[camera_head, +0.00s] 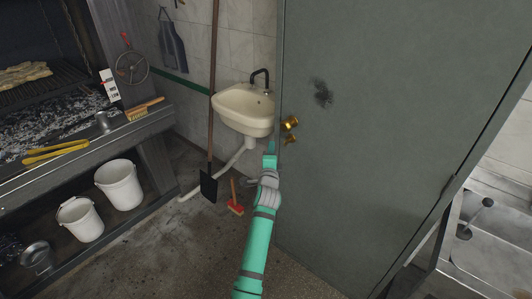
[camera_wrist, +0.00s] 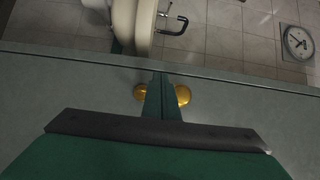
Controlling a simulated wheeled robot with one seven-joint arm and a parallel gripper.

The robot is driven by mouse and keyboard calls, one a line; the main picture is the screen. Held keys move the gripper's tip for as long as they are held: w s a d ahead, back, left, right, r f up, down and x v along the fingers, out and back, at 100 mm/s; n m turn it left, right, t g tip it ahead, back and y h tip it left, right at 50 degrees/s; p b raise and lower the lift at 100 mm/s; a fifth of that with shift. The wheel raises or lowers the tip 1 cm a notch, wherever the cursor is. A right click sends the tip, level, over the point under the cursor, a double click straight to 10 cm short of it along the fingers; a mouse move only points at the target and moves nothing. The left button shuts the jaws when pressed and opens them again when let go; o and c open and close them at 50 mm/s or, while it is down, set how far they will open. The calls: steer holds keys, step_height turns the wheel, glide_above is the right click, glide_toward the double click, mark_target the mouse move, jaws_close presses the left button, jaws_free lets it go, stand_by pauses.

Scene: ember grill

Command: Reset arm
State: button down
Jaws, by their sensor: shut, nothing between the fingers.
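My arm is teal with grey joints and reaches up from the lower middle of the head view. My gripper (camera_head: 271,148) is at its end, in front of the grey-green door (camera_head: 390,110) near the door's left edge. Its fingers are shut with nothing between them; in the wrist view the closed fingers (camera_wrist: 161,98) point toward the brass knobs. The upper brass knob (camera_head: 290,123) and the lower, smaller one (camera_head: 291,139) sit just right of the gripper in the head view. I cannot tell whether the fingers touch the door.
A cream sink (camera_head: 243,108) hangs on the tiled wall behind. A shovel (camera_head: 209,186) and a red brush (camera_head: 235,208) stand below it. The grill bench (camera_head: 90,150) with two white buckets (camera_head: 120,185) underneath is at left. A metal counter (camera_head: 495,235) stands at right. Floor between is open.

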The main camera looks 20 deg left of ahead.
steer(key=s+d+f+n+h, duration=0.1)
steer(key=s+d+f+n, duration=0.2)
steer(key=s+d+f, duration=0.6)
steer(key=s+d+f+n+h, duration=0.1)
steer(key=s+d+f+n, duration=0.35)
steer(key=s, duration=0.85)
steer(key=s+d+f+n+h, duration=0.1)
steer(key=s+d+f+n, duration=0.1)
steer(key=s+d+f, duration=0.7)
steer(key=s+r+n+g, duration=0.1)
steer(key=s+n, duration=0.1)
steer(key=s, duration=0.9)
steer(key=s+r+n, duration=0.2)
steer(key=s, duration=0.9)
steer(key=s+a+r+n, duration=0.1)
steer(key=s+r, duration=0.2)
steer(key=s, duration=0.4)
steer(key=s+a+r+n+g, duration=0.1)
steer(key=s+r, duration=0.3)
steer(key=s, duration=0.3)
steer(key=shift+s+r+h, duration=0.25)
steer(key=shift+r+h, duration=0.05)
steer(key=shift+h, duration=0.1)
